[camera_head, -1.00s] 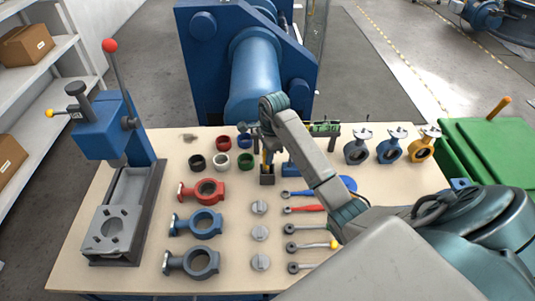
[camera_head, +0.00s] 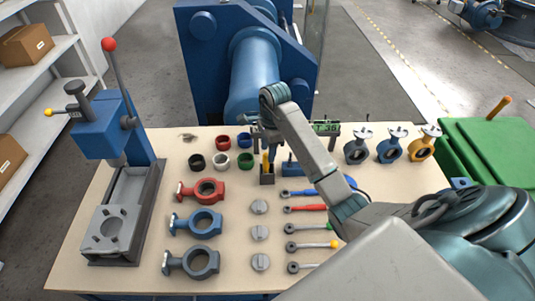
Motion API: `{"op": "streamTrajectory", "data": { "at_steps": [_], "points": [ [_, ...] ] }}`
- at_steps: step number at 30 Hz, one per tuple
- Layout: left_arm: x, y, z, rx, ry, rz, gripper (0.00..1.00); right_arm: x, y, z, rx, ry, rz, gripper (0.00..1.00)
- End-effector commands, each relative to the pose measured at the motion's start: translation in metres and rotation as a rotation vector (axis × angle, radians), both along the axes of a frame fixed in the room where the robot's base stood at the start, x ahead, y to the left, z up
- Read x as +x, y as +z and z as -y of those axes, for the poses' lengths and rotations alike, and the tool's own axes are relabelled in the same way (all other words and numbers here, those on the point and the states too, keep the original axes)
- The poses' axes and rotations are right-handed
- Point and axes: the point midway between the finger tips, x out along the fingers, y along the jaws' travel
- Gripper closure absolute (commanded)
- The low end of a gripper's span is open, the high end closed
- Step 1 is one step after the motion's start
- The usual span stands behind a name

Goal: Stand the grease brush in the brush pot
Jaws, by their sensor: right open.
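The grease brush (camera_head: 265,162) shows as a narrow yellow strip standing roughly upright in the dark square brush pot (camera_head: 267,179), at the back middle of the bench. Its lower end is hidden inside the pot. My right gripper (camera_head: 267,147) is open just above and behind the pot, close to the brush's top. I cannot tell whether a finger touches the brush. My left gripper is not in view.
Black, white, green, red and blue rings (camera_head: 245,161) stand left of the pot. A blue block (camera_head: 290,168) is close on its right. Valve bodies (camera_head: 205,222), discs and levers (camera_head: 305,209) lie in front. A press (camera_head: 120,215) stands at left.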

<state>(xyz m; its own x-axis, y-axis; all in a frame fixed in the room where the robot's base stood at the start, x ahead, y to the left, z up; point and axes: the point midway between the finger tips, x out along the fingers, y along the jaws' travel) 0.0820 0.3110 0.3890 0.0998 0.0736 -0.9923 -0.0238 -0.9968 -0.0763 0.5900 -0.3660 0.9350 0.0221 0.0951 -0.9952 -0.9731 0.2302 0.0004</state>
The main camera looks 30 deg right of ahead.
Motion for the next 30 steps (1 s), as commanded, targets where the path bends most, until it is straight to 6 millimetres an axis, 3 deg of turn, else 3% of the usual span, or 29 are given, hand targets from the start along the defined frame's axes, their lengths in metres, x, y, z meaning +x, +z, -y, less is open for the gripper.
{"op": "streamTrajectory", "data": {
  "at_steps": [3,15,30],
  "points": [
    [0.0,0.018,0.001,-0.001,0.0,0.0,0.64,0.0,0.022,0.001,0.0,0.0,0.001,0.56],
    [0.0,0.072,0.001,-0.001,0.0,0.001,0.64,-0.002,0.077,0.007,0.0,0.0,0.0,0.56],
    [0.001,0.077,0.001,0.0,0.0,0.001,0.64,-0.002,0.083,0.008,0.0,0.0,0.0,0.56]
  ]
}}
